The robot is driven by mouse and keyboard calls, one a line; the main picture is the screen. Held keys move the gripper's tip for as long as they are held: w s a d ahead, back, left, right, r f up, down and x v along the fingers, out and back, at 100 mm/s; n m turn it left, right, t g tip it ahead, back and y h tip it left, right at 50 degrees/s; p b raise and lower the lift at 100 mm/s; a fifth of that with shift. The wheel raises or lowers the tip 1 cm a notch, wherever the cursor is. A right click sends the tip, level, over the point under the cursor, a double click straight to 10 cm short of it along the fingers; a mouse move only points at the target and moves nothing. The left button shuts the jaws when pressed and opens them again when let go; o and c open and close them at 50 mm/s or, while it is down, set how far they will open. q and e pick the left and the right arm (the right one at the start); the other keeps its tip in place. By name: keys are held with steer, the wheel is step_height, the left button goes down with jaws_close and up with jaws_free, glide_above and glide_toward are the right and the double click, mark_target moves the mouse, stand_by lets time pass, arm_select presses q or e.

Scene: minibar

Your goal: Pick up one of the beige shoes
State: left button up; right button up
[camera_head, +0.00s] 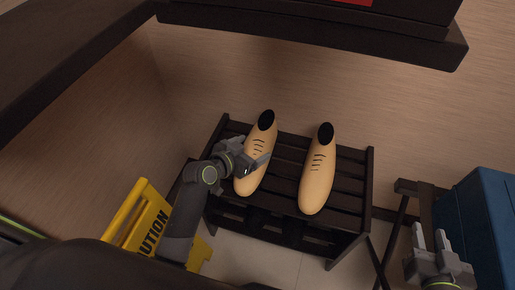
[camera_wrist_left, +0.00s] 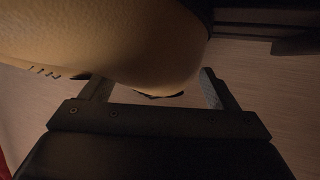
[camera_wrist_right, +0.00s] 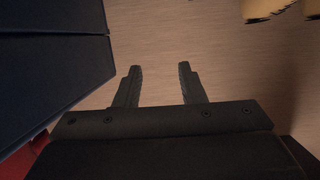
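Two beige shoes with black openings and dark laces rest on a dark slatted rack in the head view, the left shoe (camera_head: 264,142) and the right shoe (camera_head: 318,180). My left gripper (camera_head: 258,166) is at the left shoe's middle, with one finger showing across its right side. In the left wrist view the beige shoe (camera_wrist_left: 130,45) fills the upper left and reaches between the spread fingers (camera_wrist_left: 155,90); firm contact on both sides is not visible. My right gripper (camera_head: 432,242) is open and empty at the lower right; its parted fingers show in the right wrist view (camera_wrist_right: 159,85).
The dark slatted rack (camera_head: 346,170) stands on a light floor. A yellow caution sign (camera_head: 135,222) stands at its left. A blue box (camera_head: 485,220) on a dark stand is beside my right gripper. A dark shelf (camera_head: 300,35) overhangs the back.

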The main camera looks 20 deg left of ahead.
arm_select(q)
steer(key=c, duration=0.5)
steer(key=shift+r, duration=0.1)
